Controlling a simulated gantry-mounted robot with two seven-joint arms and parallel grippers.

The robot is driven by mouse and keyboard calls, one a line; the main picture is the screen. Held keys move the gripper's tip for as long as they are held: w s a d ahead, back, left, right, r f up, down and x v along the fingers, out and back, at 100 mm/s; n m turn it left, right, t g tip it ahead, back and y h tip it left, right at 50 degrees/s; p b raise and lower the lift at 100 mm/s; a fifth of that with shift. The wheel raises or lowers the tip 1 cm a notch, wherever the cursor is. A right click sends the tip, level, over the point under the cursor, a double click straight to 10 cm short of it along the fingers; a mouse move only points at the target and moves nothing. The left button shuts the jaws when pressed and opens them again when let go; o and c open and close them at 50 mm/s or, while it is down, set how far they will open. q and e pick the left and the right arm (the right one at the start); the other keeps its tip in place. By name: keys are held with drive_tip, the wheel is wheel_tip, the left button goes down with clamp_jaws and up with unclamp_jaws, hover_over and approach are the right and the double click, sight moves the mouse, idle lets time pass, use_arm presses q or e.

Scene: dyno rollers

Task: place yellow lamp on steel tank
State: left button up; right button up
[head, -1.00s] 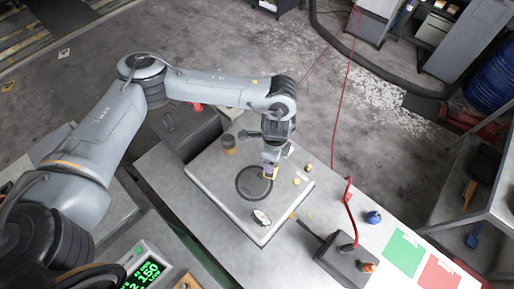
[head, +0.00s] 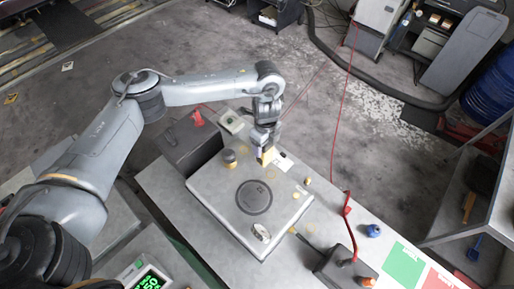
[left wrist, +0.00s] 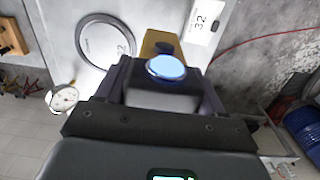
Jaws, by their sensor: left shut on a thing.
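The steel tank (head: 218,188) is a pale grey, flat-topped box on the bench, with a dark round cap (head: 254,197) in its top. My left gripper (head: 265,148) is over the tank's far edge, shut on a small yellow piece that looks like the yellow lamp (head: 267,157). In the left wrist view, the yellow lamp (left wrist: 150,42) shows beyond the fingers, with a glowing bluish-white disc (left wrist: 165,67) in front of it. The tank (left wrist: 65,35) lies beyond, at the upper left. I cannot tell whether the lamp touches the tank. My right gripper is not in view.
A brown-and-black knob (head: 229,158) and a round gauge (head: 261,232) are on the tank top. Right of the tank are a dark box with a red lever (head: 346,203), a blue knob (head: 373,230) and a green sheet (head: 405,262). A dark box (head: 186,142) stands behind left.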

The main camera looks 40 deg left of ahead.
use_arm(q)
drive_tip(key=a+f+b, duration=0.1)
drive_tip(key=a+f, duration=0.2)
drive_tip(key=f, duration=0.3)
drive_tip(key=shift+a, duration=0.2)
drive_tip(key=shift+f, duration=0.2)
drive_tip(key=o, duration=1.3)
drive_tip(key=shift+c, duration=0.2)
